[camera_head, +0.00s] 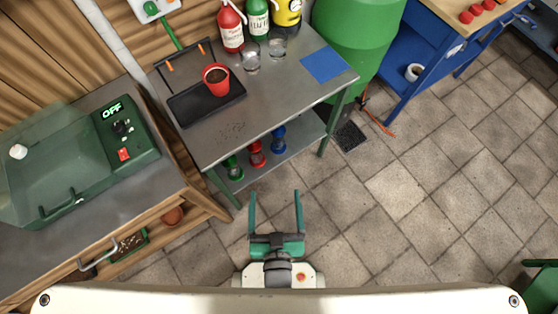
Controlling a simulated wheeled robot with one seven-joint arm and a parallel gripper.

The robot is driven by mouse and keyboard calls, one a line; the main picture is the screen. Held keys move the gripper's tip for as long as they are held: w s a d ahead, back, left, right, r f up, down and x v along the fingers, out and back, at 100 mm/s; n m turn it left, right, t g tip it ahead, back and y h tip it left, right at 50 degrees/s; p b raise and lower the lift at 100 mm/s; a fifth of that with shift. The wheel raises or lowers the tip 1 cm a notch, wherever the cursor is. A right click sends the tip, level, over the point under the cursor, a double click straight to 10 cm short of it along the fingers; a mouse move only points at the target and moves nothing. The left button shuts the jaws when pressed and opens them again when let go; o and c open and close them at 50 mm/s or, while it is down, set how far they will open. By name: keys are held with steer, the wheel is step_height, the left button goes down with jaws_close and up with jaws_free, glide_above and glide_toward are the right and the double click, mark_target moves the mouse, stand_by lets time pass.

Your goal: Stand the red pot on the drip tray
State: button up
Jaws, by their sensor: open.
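The red pot (216,83) with dark soil in it stands upright on a black tray (190,112) on the grey metal table. This black tray looks like the drip tray, and the pot is at its right part. A blue flat square (325,65) lies at the table's right end. My gripper (275,194) is open and empty, with its two green fingers apart. It is over the floor in front of the table, well away from the pot.
Two clear glasses (251,62) stand behind the pot to the right, near red, green and yellow bottles (257,20). The grey table (275,98) has free room at its front. A green machine (125,137) stands on the left bench. The tiled floor on the right is mostly clear.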

steer(key=v, duration=0.7)
steer(key=shift+d+r+h, duration=0.3)
steer(key=shift+d+r, duration=0.05)
steer(key=shift+r, duration=0.05)
stand_by(0.7)
